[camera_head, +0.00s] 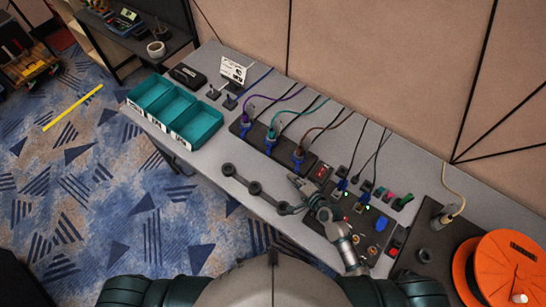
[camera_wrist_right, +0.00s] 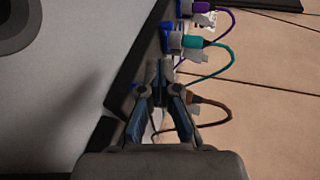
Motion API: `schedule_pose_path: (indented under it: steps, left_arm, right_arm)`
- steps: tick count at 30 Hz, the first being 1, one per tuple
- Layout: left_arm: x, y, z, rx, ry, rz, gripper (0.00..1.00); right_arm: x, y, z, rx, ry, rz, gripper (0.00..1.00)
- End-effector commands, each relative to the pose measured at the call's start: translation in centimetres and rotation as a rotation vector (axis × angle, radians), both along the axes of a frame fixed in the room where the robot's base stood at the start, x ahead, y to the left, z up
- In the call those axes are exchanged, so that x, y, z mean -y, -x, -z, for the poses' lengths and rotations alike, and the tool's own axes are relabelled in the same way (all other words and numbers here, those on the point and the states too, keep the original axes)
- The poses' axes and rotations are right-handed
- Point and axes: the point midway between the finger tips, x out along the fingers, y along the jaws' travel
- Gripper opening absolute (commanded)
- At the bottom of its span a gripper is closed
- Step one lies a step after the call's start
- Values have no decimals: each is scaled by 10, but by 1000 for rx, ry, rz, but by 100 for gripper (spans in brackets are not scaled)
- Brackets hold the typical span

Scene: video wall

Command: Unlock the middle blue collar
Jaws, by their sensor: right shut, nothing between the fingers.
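Three plugs with blue collars stand in a row on a black strip (camera_head: 243,130). The middle blue collar (camera_head: 270,139) is on the teal-cabled plug, between the purple-cabled plug (camera_head: 246,120) and the brown-cabled plug (camera_head: 298,154). In the right wrist view the middle blue collar (camera_wrist_right: 171,38) is just beyond my fingertips. My right gripper (camera_head: 293,179) is shut and empty, near the brown-cabled plug; its closed fingers (camera_wrist_right: 160,66) partly hide that plug in the wrist view. My left gripper is not in view.
Teal bins (camera_head: 196,124) stand at the table's left end. A switch panel (camera_head: 368,224) and an orange reel (camera_head: 502,272) are to the right. The wall rises behind the cables.

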Motion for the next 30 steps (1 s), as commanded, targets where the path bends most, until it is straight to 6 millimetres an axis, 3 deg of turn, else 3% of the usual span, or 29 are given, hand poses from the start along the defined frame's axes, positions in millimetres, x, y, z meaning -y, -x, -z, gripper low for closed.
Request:
schedule_pose_path:
  steps: [6, 9, 18, 30]
  left_arm:
    - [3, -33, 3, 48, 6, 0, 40]
    - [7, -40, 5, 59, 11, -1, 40]
    - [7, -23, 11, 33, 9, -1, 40]
    - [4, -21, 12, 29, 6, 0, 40]
  right_arm:
    - [-24, -31, 12, 2, -1, -1, 0]
    - [-35, -48, 19, 1, -1, -1, 0]
    - [-66, -91, 28, 1, 2, -2, 0]
    - [-74, -104, 29, 1, 1, -2, 0]
